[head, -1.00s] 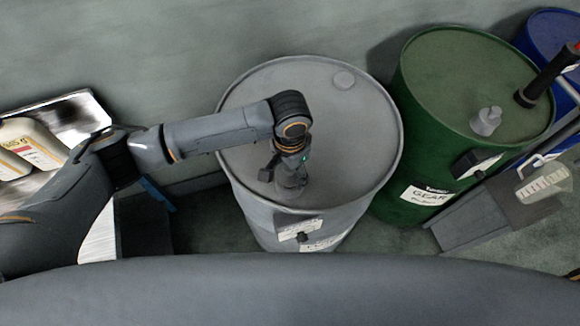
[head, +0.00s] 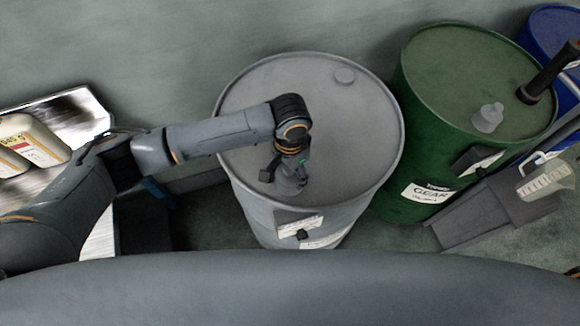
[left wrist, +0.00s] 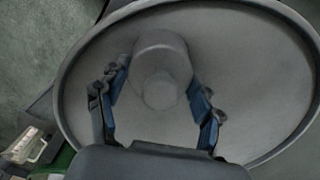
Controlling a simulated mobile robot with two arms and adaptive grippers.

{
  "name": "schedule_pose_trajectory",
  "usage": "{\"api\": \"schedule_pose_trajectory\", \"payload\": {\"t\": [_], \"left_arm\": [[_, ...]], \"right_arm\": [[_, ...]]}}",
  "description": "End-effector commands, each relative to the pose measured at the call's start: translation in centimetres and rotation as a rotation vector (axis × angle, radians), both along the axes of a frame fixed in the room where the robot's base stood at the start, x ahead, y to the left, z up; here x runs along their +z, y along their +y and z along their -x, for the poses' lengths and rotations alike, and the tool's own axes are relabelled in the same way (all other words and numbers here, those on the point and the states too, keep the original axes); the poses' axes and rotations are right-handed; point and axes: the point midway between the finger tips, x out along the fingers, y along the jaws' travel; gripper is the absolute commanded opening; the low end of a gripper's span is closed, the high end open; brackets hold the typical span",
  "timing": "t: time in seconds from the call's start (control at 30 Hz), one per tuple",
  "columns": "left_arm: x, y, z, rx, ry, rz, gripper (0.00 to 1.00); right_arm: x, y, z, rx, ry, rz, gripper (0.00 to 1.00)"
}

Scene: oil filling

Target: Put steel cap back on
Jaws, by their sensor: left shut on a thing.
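A grey steel cap (left wrist: 160,75) with a narrower round top stands between my left gripper's fingers in the left wrist view. In the head view the cap (head: 291,186) is partly hidden under the gripper, near the front of the grey drum's top (head: 250,110). My left gripper (head: 290,172) points down over the drum and is shut on the cap. Its blue-lined fingers (left wrist: 160,85) lie along both sides of the cap. I cannot tell whether the cap is seated in the drum's opening. My right gripper is not in view.
Bottles (head: 30,145) stand on a tray at left.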

Motion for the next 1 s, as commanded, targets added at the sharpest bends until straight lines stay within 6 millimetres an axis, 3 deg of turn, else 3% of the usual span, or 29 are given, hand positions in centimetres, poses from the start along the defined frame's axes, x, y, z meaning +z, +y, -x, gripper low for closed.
{"api": "schedule_pose_trajectory", "payload": {"t": [0.33, 0.37, 0.47, 0.83, 1.0], "left_arm": [[-0.2, 0.0, 0.0, 0.0, -0.001, 0.001, 0.24], [-0.2, 0.0, 0.0, 0.0, -0.001, 0.001, 0.7], [-0.2, 0.0, 0.0, 0.0, -0.001, 0.0, 0.9], [-0.2, 0.0, 0.0, 0.0, -0.001, 0.0, 0.92], [1.4, -0.1, -0.1, -0.001, -0.003, 0.002, 0.92]], "right_arm": [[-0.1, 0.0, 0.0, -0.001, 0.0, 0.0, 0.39], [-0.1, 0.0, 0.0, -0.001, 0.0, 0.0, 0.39], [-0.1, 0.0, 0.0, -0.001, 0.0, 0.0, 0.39], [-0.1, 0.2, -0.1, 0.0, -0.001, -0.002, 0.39], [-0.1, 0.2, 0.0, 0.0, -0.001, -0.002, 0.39]]}}
